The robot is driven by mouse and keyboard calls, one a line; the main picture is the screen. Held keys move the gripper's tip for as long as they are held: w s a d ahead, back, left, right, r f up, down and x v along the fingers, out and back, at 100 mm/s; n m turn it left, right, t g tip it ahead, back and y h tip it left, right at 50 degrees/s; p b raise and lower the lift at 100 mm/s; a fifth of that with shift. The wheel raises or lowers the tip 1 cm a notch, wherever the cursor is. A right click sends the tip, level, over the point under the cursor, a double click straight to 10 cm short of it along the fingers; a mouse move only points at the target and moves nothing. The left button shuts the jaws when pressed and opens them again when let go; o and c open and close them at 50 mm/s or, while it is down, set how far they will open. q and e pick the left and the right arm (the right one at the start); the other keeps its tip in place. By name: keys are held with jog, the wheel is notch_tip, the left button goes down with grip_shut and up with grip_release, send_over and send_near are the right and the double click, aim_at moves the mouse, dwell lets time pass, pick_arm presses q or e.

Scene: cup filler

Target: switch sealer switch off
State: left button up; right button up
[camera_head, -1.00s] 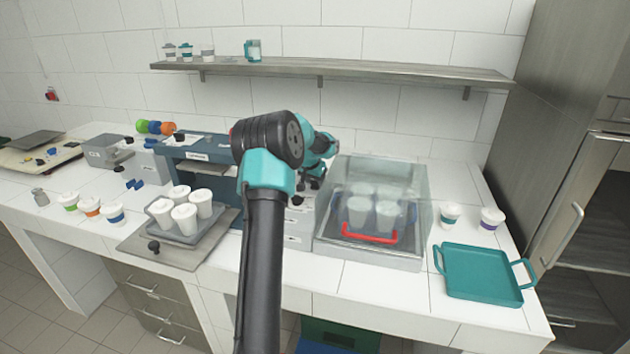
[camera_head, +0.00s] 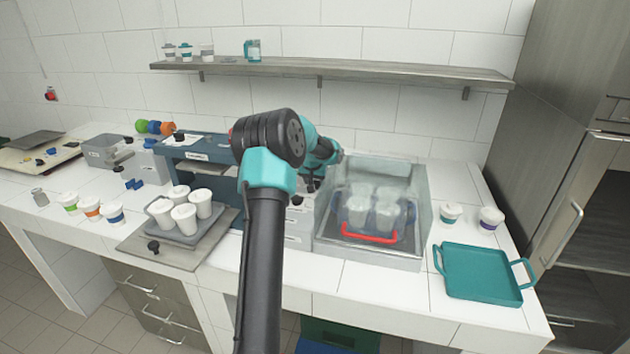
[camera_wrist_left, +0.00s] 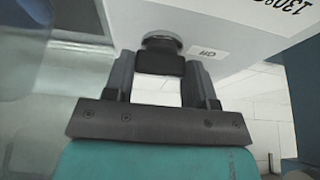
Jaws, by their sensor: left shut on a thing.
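The sealer switch is a black knob (camera_wrist_left: 160,62) on a round grey base, on the pale face of a box (camera_wrist_left: 225,25), in the left wrist view. A small white label (camera_wrist_left: 208,52) sits beside it, too blurred to read surely. My left gripper (camera_wrist_left: 160,88) is shut on the knob, one finger on each side. In the head view my left gripper (camera_head: 312,184) is beside the left side of the sealing chamber (camera_head: 420,215). My own arm hides the knob there. My right gripper is not in view.
White cups (camera_head: 386,212) stand in the chamber behind a red handle (camera_head: 368,237). A tray of white cups (camera_head: 186,212) is at left. An empty teal tray (camera_head: 482,274) and two lidded cups (camera_head: 450,213) are at right. A shelf (camera_head: 400,70) runs above.

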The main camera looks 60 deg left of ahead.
pick_arm(q)
jog(key=o, duration=0.9)
jog(key=shift+o, duration=0.2)
jog(key=v, duration=1.7)
jog(key=shift+d+r, duration=0.15)
